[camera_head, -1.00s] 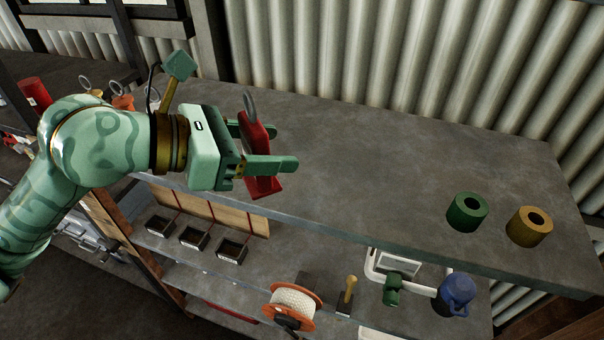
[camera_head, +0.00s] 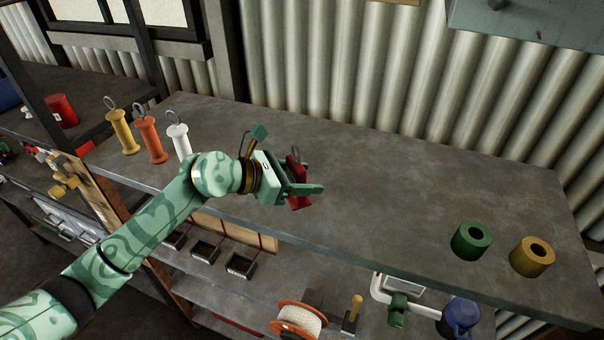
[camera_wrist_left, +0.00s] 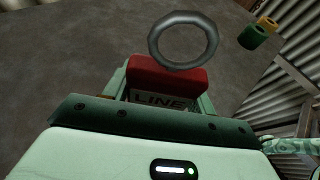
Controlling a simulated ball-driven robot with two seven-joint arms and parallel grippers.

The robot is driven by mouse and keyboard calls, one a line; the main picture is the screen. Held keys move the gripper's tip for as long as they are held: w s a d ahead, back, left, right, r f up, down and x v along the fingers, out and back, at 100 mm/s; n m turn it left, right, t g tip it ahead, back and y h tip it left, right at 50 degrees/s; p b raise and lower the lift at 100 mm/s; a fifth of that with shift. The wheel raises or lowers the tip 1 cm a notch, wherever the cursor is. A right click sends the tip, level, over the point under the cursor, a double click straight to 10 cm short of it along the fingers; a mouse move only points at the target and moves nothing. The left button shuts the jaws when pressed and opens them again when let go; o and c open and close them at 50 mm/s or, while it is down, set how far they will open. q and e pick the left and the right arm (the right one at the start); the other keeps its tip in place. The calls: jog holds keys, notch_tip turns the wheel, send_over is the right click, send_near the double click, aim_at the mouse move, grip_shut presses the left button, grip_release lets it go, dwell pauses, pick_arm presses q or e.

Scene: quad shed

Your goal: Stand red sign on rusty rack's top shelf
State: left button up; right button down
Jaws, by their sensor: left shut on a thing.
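My left gripper (camera_head: 303,188) is shut on the red sign (camera_head: 297,183), which has a grey ring at its top. It holds the sign over the grey top shelf (camera_head: 380,200) of the rack, near the middle left. I cannot tell whether the sign's foot touches the shelf. In the left wrist view the sign (camera_wrist_left: 168,76) sits between the fingers, its ring toward the far side, with the letters "LINE" partly showing. My right gripper is not in view.
Yellow (camera_head: 121,131), orange (camera_head: 150,140) and white (camera_head: 178,141) ringed pieces stand at the shelf's left end. A green cylinder (camera_head: 471,240) and a yellow cylinder (camera_head: 531,256) stand at the right. The shelf between is clear. A corrugated wall (camera_head: 350,80) rises behind.

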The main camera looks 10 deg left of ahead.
pick_arm(q)
jog(key=shift+f, duration=0.1)
jog(key=shift+f, duration=0.1)
jog(key=o, duration=1)
jog(key=b+v, duration=0.2)
jog(key=v, duration=0.9)
jog(key=shift+b, duration=0.3)
jog(key=shift+s+a+r, duration=0.3)
jog(key=shift+a+r, duration=0.05)
jog(key=shift+a, duration=0.1)
